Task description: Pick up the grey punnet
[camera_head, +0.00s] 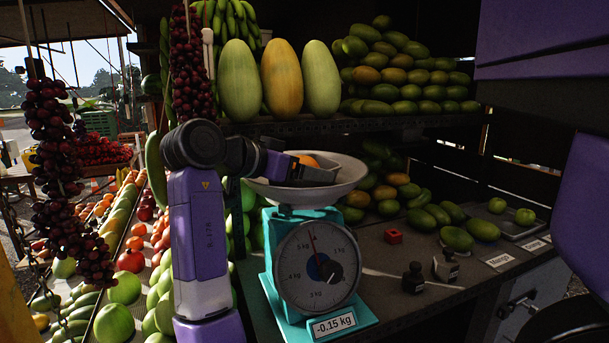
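My arm reaches up from the bottom of the view and bends right, so that my gripper (290,167) is at the white weighing pan (340,187). A dark grey, low-sided shape (318,176) lies at the gripper's end, over the pan. I cannot tell whether it is the grey punnet or my gripper's fingers. An orange fruit (308,160) shows just above and behind it. My fingertips cannot be made out clearly, so their opening and any hold are unclear. No other grey punnet is plainly in view.
The pan sits on a teal scale (317,265) reading -0.15 kg. Dark weights (413,278) and a small red cube (393,237) stand on the counter (400,300) to the right. Mangoes and melons fill the shelves behind. Hanging red fruit (190,65) is close to my arm.

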